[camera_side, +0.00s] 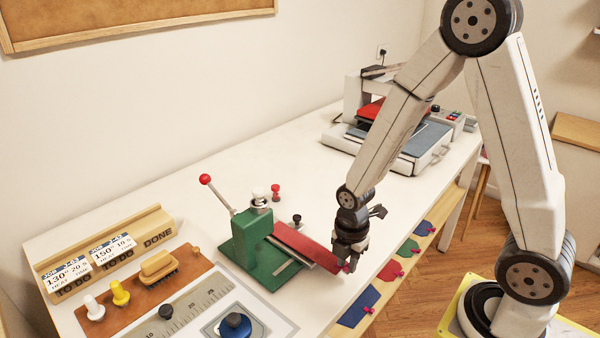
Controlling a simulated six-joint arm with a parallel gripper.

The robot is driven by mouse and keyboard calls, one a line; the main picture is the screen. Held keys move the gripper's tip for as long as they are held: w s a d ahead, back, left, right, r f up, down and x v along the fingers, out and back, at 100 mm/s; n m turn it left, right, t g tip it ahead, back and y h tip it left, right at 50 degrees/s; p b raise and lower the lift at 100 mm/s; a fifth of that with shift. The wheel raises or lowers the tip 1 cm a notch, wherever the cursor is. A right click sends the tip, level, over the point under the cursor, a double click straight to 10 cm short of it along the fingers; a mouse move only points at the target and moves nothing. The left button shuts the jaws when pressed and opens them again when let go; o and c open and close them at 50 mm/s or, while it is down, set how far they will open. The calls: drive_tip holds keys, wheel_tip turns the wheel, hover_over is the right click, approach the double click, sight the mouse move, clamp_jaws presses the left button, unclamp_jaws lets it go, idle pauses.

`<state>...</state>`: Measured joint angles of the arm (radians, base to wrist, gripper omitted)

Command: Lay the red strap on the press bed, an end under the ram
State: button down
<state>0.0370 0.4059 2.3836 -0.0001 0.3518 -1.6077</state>
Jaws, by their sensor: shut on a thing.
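The red strap (305,246) is a long flat piece that reaches from the green press (252,240) down to the right, to my gripper. My gripper (346,268) points down and is shut on the strap's near right end, close to the table's front edge. The strap's far left end is at the press body, and I cannot tell whether it lies under the ram. The press bed (287,272) is a green plate with metal edging, partly under the strap. The press has a lever with a red knob (205,179) tilted up to the left.
A heat press (420,150) stands at the back right of the white table (165,188). Small knobs (276,190) stand behind the green press. A brown board with a brush (158,265), a ruler and a card rack (105,250) fill the left. Coloured patches (360,306) hang along the front edge.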

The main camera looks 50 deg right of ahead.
drive_tip(key=shift+f, duration=0.2)
drive_tip(key=shift+c, duration=2.2)
unclamp_jaws()
drive_tip(key=shift+r, duration=0.1)
drive_tip(key=shift+r, duration=3.75)
